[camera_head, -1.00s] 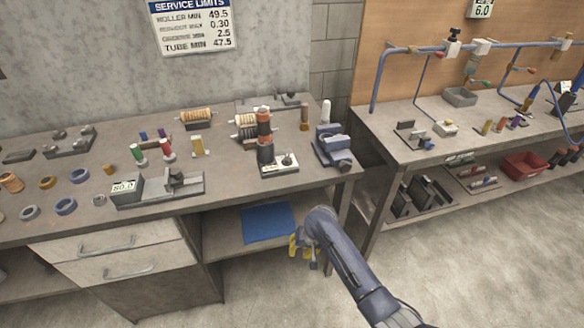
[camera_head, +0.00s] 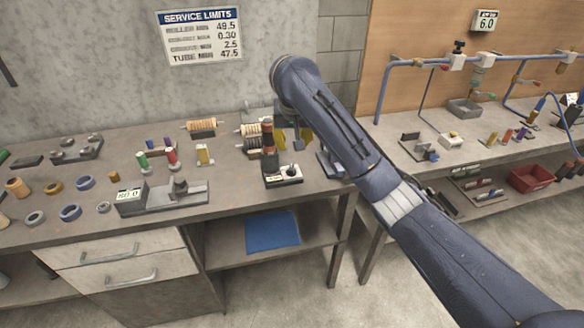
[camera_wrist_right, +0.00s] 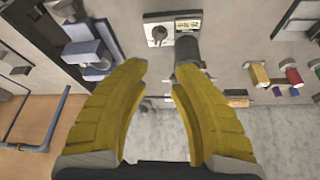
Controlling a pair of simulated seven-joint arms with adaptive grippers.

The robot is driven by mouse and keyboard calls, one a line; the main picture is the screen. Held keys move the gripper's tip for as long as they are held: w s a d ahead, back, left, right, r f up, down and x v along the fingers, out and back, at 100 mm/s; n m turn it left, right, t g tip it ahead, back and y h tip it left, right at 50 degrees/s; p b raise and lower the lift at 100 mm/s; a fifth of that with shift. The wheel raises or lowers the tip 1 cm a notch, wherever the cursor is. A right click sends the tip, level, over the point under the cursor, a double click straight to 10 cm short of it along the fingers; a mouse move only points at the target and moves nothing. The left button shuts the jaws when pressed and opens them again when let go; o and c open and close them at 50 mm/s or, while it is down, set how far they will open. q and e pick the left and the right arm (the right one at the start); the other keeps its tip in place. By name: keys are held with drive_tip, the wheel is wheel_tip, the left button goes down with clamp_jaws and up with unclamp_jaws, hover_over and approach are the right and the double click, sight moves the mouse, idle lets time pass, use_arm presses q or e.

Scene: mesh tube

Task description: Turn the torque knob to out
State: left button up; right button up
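The torque knob (camera_head: 291,170) is a small dark knob on a white-topped box (camera_head: 271,180) near the bench's front edge. The knob also shows in the right wrist view (camera_wrist_right: 158,33), just beyond my fingertips; its marked setting is too small to read. My right gripper (camera_head: 289,137) is above and behind the box. Its yellow fingers (camera_wrist_right: 163,72) are open, empty and apart from the knob. My left gripper is not in view.
A blue-grey vise (camera_wrist_right: 92,55) stands beside the box, partly hidden by my right arm in the head view. A block with an 80.0 display (camera_head: 131,200) and a yellow block (camera_head: 204,154) are to the left. The lower shelf holds a blue mat (camera_head: 272,233).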

approach(292, 168)
drive_tip(key=shift+x, duration=4.75)
drive_tip(key=shift+o, duration=0.2)
drive_tip(key=shift+w, duration=0.1)
clamp_jaws()
